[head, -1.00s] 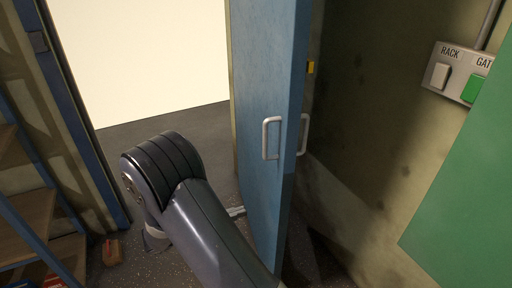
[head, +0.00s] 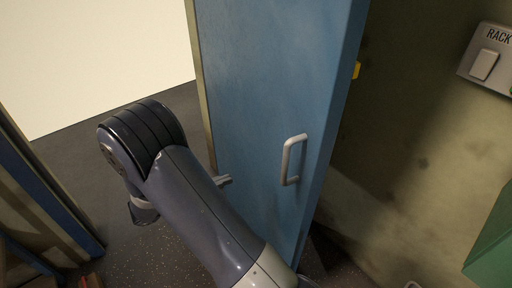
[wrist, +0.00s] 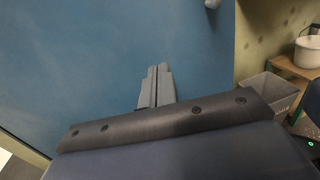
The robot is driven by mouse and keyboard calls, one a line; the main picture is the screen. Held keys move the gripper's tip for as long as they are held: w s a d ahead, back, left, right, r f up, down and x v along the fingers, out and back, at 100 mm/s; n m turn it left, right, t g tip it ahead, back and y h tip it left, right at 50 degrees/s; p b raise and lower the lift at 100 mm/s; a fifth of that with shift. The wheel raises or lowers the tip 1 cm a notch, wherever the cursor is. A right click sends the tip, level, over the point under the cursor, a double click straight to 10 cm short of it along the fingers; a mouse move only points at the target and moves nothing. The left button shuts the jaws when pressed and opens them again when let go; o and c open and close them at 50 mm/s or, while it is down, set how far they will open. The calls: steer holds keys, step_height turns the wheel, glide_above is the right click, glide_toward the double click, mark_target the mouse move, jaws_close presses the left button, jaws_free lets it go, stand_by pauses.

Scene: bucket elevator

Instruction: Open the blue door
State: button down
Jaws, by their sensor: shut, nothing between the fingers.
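In the wrist view the shut, empty fingers (wrist: 158,72) point at the blue door panel (wrist: 75,70). Whether they touch the panel I cannot tell. A bit of the handle (wrist: 212,4) shows at the top.
A switch box (head: 491,62) labelled RACK is on the wall at right, above a green panel (head: 495,240). A blue-framed post (head: 45,190) stands at left. The wrist view shows a grey bin (wrist: 268,92) and a white pot (wrist: 308,50) at right. The doorway floor looks clear.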

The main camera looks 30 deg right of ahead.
steer(key=p, duration=0.3)
glide_toward(276, 160)
steer(key=d, duration=0.4)
steer(key=s+d, duration=0.1)
steer(key=d, duration=0.1)
steer(key=shift+d, duration=0.4)
